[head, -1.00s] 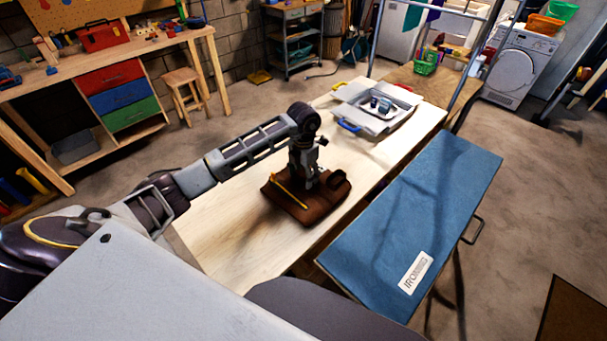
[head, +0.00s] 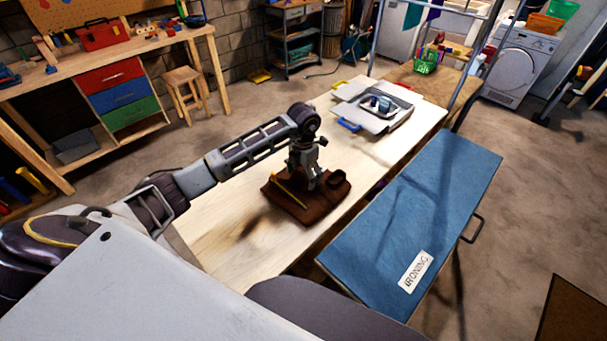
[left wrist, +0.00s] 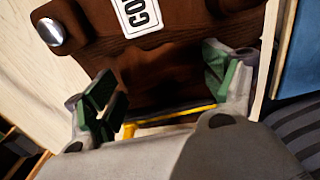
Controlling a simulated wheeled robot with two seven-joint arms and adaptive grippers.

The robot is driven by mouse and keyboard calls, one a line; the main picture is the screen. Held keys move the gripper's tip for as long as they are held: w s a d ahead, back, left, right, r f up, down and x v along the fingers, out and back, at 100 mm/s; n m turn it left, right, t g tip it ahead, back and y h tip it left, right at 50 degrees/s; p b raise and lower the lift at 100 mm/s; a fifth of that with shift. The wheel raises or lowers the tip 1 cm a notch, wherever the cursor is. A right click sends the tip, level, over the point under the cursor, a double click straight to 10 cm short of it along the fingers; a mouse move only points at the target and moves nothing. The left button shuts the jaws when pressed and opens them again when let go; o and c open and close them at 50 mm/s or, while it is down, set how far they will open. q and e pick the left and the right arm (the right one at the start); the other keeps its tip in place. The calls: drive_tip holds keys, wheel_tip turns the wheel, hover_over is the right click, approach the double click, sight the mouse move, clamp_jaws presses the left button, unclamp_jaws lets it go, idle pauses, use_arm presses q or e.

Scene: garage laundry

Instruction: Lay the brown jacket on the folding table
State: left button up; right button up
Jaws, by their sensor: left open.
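The brown jacket (head: 303,207) is a compact dark-brown slab over the middle of the light wooden folding table (head: 240,235). I cannot tell whether it rests flat on the top; a dark shadow lies to its left. In the left wrist view the jacket (left wrist: 160,65) shows a white label and a silver round piece. My left gripper (head: 309,184) points down at the jacket. The left wrist view shows its green-padded fingers (left wrist: 163,92) wide apart, with a yellow bar (left wrist: 175,117) crossing between them. My right gripper is not seen.
A blue ironing surface (head: 420,220) stands along the table's right side. A grey tray-like item (head: 378,108) with coloured handles sits at the table's far end, near a green basket (head: 427,62). The wooden top left of the jacket is clear.

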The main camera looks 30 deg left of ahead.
sight(303, 175)
use_arm(q)
drive_tip(key=shift+r, duration=0.15)
drive_tip(key=shift+r, duration=0.65)
wheel_tip(303, 175, up, 11)
drive_tip(key=b, duration=0.1)
drive_tip(key=shift+f+b, duration=0.2)
drive_tip(key=shift+b, duration=0.2)
idle(1.3)
